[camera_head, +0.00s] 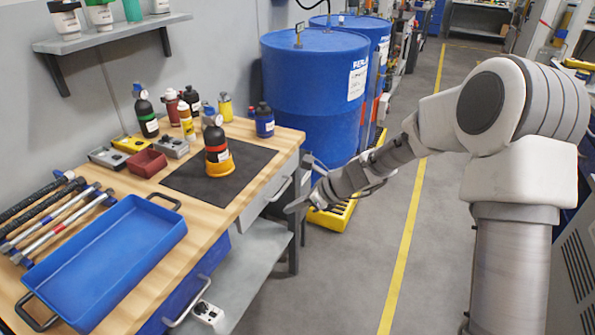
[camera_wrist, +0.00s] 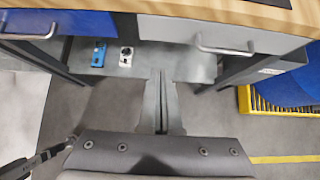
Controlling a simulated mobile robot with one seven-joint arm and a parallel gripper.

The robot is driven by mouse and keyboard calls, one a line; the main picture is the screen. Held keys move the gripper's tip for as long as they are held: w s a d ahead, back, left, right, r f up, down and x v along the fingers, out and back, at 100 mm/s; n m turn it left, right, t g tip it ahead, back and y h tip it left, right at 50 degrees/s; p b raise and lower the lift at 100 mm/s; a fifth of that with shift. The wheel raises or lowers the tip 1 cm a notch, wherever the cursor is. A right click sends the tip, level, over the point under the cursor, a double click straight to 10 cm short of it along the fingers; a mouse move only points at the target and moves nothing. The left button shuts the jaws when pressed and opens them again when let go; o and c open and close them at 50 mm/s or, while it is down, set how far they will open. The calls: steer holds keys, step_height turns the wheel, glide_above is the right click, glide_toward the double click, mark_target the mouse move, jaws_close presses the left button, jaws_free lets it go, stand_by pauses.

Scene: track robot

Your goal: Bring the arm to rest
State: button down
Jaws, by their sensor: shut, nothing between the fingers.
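My arm reaches from the right of the head view toward the workbench. My gripper (camera_head: 297,207) is off the bench's right edge, level with or a little below the top, over the aisle floor. In the wrist view my gripper (camera_wrist: 160,76) is shut, its two fingers together with nothing between them. It points toward the open space under the bench, with the lower shelf (camera_wrist: 190,62) beyond it. It appears apart from the bench.
The wooden workbench (camera_head: 235,205) carries a blue tray (camera_head: 110,255), hammers, several bottles and a black mat (camera_head: 185,183). A drawer handle (camera_wrist: 225,48) juts out near the gripper. Blue drums (camera_head: 310,95) stand behind on a yellow pallet (camera_head: 335,213). The aisle floor (camera_head: 350,285) is clear.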

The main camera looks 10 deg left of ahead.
steer(key=s+d+r+n+h+p, duration=0.25)
steer(key=s+d+r+n, duration=0.3)
steer(key=r, duration=0.45)
steer(key=s+d+r+n+h+p, duration=0.1)
steer(key=s+d+r+n+p, duration=0.25)
steer(key=s+r+n, duration=0.4)
steer(key=s+d+r+n+t+h+p, duration=0.2)
steer(key=s+d+r+n+h+p, duration=0.3)
steer(key=s+d+r, duration=0.8)
steer(key=s+d+n+p, duration=0.1)
steer(key=s+n, duration=0.1)
steer(key=n, duration=0.1)
steer(key=shift+s+r+n+t, duration=0.2)
steer(key=shift+r+n+t, duration=0.1)
steer(key=shift+t, duration=0.1)
steer(key=shift+a, duration=0.1)
